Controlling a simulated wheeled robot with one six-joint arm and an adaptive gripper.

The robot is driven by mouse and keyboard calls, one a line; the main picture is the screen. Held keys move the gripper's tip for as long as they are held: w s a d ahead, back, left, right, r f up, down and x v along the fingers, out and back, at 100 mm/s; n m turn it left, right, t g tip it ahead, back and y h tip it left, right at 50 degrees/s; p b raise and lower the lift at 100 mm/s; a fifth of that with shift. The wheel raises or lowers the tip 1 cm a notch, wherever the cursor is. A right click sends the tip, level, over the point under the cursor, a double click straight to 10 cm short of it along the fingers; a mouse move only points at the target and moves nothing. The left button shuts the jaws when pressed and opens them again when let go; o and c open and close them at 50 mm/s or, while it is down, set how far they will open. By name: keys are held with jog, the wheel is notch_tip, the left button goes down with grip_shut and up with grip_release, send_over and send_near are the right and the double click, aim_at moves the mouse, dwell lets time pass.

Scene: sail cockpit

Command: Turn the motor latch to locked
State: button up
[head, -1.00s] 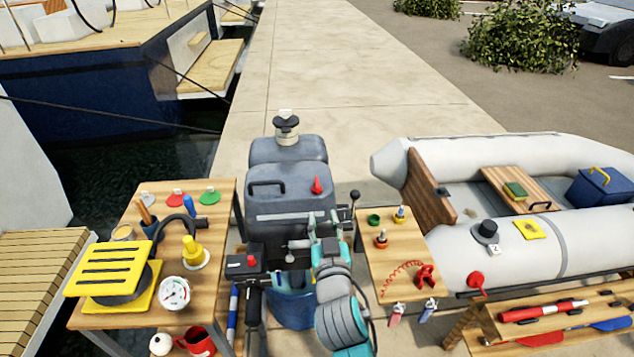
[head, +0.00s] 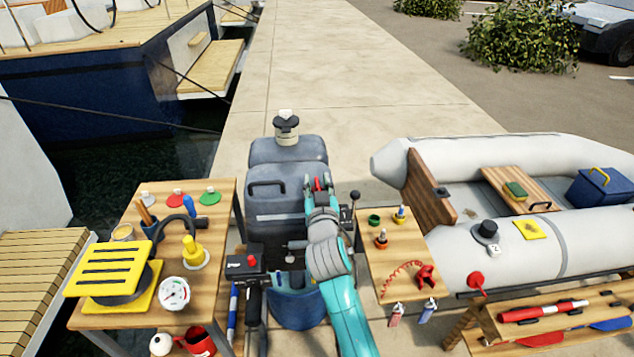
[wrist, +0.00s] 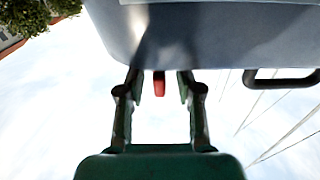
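The grey outboard motor (head: 275,205) stands upright in the middle of the head view. Its red latch (head: 317,184) is on the front of the cowling and partly covered by my gripper. My gripper (head: 320,189) is reaching up at the motor's front with its fingers around the latch. In the wrist view, the red latch (wrist: 159,84) hangs below the grey cowling edge, between the two open fingers of my gripper (wrist: 159,94). A gap shows on each side of the latch. The latch's exact angle is hard to tell.
A wooden table (head: 225,228) with a yellow slotted plate and gauge stands left. A small wooden table (head: 400,262) with screw-like parts and a red coiled cord stands right. A black-knobbed lever (head: 354,196) rises close right of my arm. A grey inflatable boat (head: 450,240) lies further right.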

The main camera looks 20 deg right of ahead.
jog(key=shift+w, duration=0.15)
grip_shut()
jog(key=shift+m+h, duration=0.5)
jog(key=shift+h, duration=0.3)
jog(key=m+g+h, duration=0.1)
jog(key=h, duration=0.1)
jog(key=m+g+h, duration=0.1)
jog(key=m+h, duration=0.1)
jog(key=shift+a+g+h, duration=0.1)
jog(key=shift+g+h, duration=0.2)
jog(key=shift+h, duration=0.1)
jog(key=shift+m+g+h, duration=1.5)
jog(key=shift+m+h, duration=0.2)
jog(key=shift+h, duration=0.1)
jog(key=shift+f, duration=0.1)
